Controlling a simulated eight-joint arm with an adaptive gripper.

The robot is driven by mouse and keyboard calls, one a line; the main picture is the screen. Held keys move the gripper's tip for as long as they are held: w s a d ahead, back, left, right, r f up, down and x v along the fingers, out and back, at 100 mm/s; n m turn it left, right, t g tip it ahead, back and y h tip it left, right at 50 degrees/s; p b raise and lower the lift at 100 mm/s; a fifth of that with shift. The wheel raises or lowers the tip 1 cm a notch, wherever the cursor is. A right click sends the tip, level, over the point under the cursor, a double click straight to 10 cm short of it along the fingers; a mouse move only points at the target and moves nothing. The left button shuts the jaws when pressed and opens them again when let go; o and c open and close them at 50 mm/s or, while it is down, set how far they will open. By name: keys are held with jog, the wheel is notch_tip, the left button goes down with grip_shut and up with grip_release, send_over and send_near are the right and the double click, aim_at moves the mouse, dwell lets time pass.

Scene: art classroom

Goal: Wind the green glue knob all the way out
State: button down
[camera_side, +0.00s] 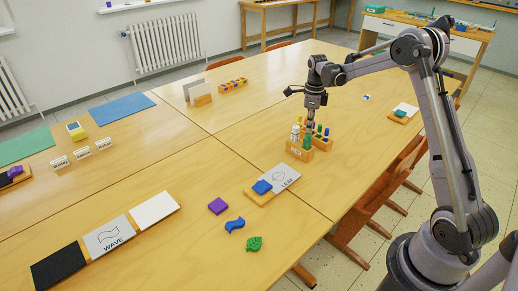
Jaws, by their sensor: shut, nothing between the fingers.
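A small green piece (307,141), which looks like the glue knob, stands in a light wooden holder (298,152) near the middle of the table. A white bottle-like item (295,133) stands beside it on the left. My gripper (311,126) points straight down, shut and empty, just above the green piece. I cannot tell whether the fingertips touch it. The finger detail is too small to make out, and how far the knob is wound out cannot be seen.
A wooden block (322,144) with coloured pegs stands close on the right. A LEAF card (281,177) with a blue block (262,187), a purple block (218,206), a blue wave (235,225) and a green leaf (254,244) lie in front.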

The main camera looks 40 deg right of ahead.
jog(key=shift+f, duration=0.4)
jog(key=shift+r, duration=0.5)
dwell(0.4)
jog(key=shift+c, duration=1.6)
grip_release()
